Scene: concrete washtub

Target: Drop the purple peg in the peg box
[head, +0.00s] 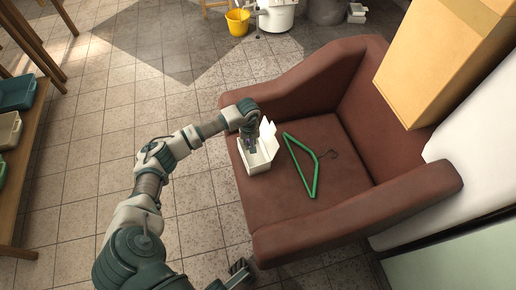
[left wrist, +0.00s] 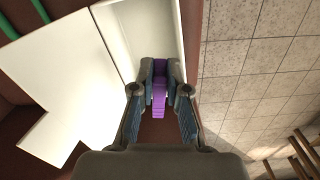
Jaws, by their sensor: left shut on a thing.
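The purple peg (left wrist: 160,97) shows in the left wrist view between the fingertips of my left gripper (left wrist: 160,80). The gripper is shut on it. In the head view my left gripper (head: 250,142) is over the white peg box (head: 257,165), pointing down; the peg is too small to make out there. The box sits on the seat near the front left of the armchair, with its lid flap (left wrist: 60,80) open. The wrist view shows the box's pale inside (left wrist: 148,30) beyond the fingertips. My right gripper (head: 239,272) is low at the bottom of the head view, away from the chair seat; its jaw state is unclear.
A green clothes hanger (head: 314,178) lies on the brown armchair (head: 350,215) seat, right of the box. A large cardboard box (head: 440,55) stands at the chair's back. A yellow bucket (head: 237,22) is on the far floor. Shelves with bins (head: 17,92) stand at left.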

